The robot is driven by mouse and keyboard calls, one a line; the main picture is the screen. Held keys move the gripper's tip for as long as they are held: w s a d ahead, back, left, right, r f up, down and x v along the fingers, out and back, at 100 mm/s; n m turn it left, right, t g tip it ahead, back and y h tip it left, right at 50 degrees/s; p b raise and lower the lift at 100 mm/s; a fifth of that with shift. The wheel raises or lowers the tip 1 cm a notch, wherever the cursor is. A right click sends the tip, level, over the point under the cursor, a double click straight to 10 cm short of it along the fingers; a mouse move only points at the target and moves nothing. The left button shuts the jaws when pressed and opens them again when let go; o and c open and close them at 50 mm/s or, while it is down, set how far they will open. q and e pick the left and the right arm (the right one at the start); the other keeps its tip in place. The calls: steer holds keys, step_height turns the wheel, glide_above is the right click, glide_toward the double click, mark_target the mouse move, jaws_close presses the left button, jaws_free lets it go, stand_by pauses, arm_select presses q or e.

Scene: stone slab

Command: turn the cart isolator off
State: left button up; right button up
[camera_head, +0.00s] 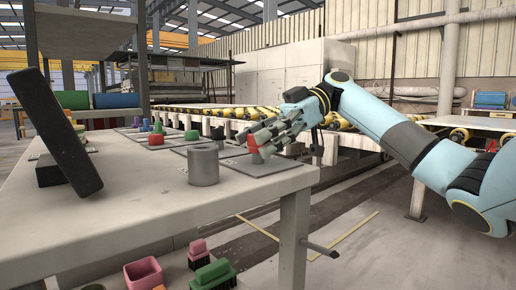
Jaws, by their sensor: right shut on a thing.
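A red knob (254,148), which looks like the cart isolator's handle, stands on a dark square plate (262,168) near the right end of the grey cart top (150,222). My right gripper (262,141) comes in from the right and is shut on the red knob. Its fingers cover part of the knob, and how far the knob is turned cannot be made out. My left gripper is not in view.
A grey cylinder (203,166) stands just left of the plate. A tilted black panel (57,132) stands at the left. A yellow-roller conveyor (345,142) runs behind.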

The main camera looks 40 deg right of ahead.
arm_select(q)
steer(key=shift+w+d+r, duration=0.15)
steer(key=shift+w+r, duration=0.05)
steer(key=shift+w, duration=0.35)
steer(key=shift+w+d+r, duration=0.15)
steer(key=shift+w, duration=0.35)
arm_select(e)
steer(key=shift+n+g, duration=0.9)
steer(key=shift+g, duration=0.2)
steer(key=o, duration=1.2)
steer(key=shift+r, duration=0.2)
step_height(320, 180, up, 10)
steer(key=shift+f, duration=0.25)
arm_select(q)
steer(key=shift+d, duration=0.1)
